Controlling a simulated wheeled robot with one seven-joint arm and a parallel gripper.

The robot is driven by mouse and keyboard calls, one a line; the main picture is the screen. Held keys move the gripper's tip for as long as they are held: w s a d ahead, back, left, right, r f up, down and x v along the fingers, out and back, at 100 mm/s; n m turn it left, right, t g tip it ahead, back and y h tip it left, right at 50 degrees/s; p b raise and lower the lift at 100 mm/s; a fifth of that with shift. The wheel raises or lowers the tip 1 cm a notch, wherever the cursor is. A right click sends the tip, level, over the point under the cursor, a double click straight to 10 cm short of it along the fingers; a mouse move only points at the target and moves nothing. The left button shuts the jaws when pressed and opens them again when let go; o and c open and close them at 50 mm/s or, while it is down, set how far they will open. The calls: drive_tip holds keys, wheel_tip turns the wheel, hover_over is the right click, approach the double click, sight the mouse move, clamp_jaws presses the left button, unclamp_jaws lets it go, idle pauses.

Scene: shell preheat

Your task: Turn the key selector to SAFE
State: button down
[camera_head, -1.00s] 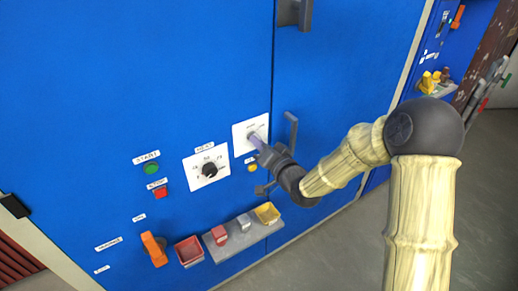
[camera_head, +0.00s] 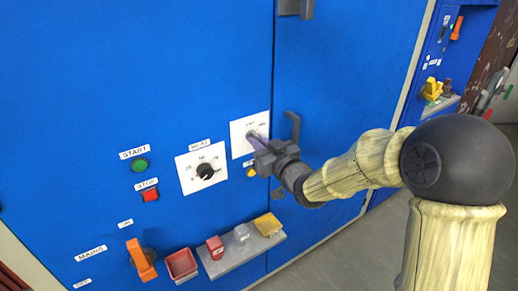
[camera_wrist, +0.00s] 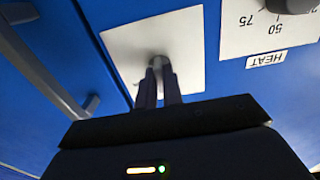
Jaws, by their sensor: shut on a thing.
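The key selector (camera_wrist: 158,62) is a small grey knob on a white plate (camera_head: 238,146) on the blue cabinet, right of the HEAT dial. In the head view my gripper (camera_head: 258,141) reaches it from the right and covers most of it. In the wrist view my gripper's two fingers (camera_wrist: 159,75) are closed around the knob. The plate's lettering is small and partly hidden, so I cannot read which position the selector points to.
The HEAT dial (camera_head: 206,171) is just left. A green START button (camera_head: 139,165), a red button (camera_head: 150,194) and an orange handle (camera_head: 141,259) lie further left. A door handle (camera_head: 293,131) stands close by my gripper. A shelf (camera_head: 236,257) with small bins is below.

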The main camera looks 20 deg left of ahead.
drive_tip(key=shift+f, duration=0.1)
idle(0.3)
drive_tip(key=c, duration=1.5)
unclamp_jaws()
drive_tip(key=shift+c, duration=0.2)
drive_tip(key=b+v, duration=0.3)
drive_tip(key=v, duration=1.4)
drive_tip(key=shift+s+d+b, duration=0.2)
drive_tip(key=shift+b, duration=0.15)
drive_tip(key=shift+w, duration=0.1)
